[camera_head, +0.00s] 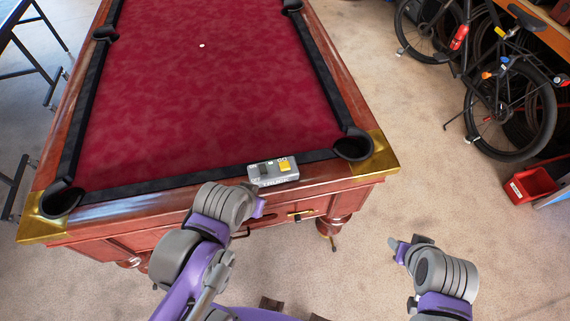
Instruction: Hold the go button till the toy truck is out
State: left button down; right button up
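A small grey control box (265,173) sits on the near wooden rail of the pool table. It has a yellow square button (284,164) on its right part and a dark slot or panel on its left part. My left gripper (259,206) is just in front of the rail, below the box in the picture, and appears apart from the button. Its fingers are mostly hidden by its wrist. My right gripper (397,247) hangs over the floor to the right of the table, away from the box. I cannot make out whether either gripper is open. I see no toy truck.
The pool table (220,95) has red cloth, dark cushions and brass corners. A small white spot or ball (201,45) is on the cloth. A bicycle (495,90) and a red bin (531,186) stand at the right.

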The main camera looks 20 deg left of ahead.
aim_at(284, 166)
jog(key=l+u, duration=0.2)
jog(key=u, duration=0.15)
jog(key=k+l+u, duration=0.1)
jog(key=u, duration=0.25)
jog(key=k+l+u, duration=0.1)
jog(key=u, duration=0.25)
jog(key=l, duration=0.15)
